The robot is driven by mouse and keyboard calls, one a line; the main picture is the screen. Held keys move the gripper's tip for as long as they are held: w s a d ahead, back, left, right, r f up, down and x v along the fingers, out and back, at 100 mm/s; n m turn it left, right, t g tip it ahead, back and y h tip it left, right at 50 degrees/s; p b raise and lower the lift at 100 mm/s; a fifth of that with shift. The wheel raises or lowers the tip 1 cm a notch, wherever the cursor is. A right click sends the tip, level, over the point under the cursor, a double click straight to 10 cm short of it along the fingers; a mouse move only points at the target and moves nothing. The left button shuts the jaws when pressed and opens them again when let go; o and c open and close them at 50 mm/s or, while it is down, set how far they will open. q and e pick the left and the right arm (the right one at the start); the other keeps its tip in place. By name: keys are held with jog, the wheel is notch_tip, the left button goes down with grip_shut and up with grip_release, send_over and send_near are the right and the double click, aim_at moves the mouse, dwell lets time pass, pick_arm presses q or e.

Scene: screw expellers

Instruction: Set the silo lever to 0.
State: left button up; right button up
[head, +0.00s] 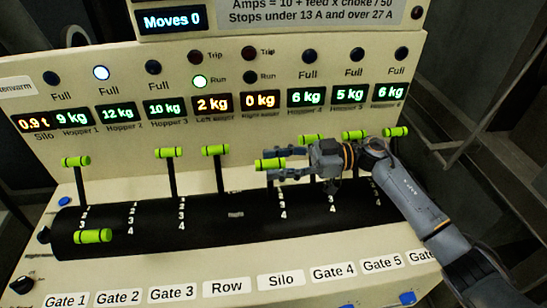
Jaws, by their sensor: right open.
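The silo lever (270,164) has a green cylindrical handle on a dark stem, above the Silo label (280,281). Its handle sits slightly lower than those of its neighbours. My left gripper is not in view.
The row lever (215,150) and gate 3 lever (168,152) stand up to the left. The gate 4 lever (312,138) is close behind my right gripper, with gate 5 (354,135) and gate 6 (395,131) beyond. The gate 2 lever (93,236) is down.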

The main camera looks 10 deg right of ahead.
jog(key=shift+a, duration=0.45)
jog(key=shift+c, duration=0.2)
grip_shut()
jog(key=shift+w, duration=0.1)
jog(key=w+m, duration=0.2)
jog(key=w, duration=0.1)
jog(key=w+p, duration=0.1)
jog(key=shift+w+f+m, duration=0.25)
jog(key=shift+f+m, duration=0.05)
jog(key=shift+m, duration=0.1)
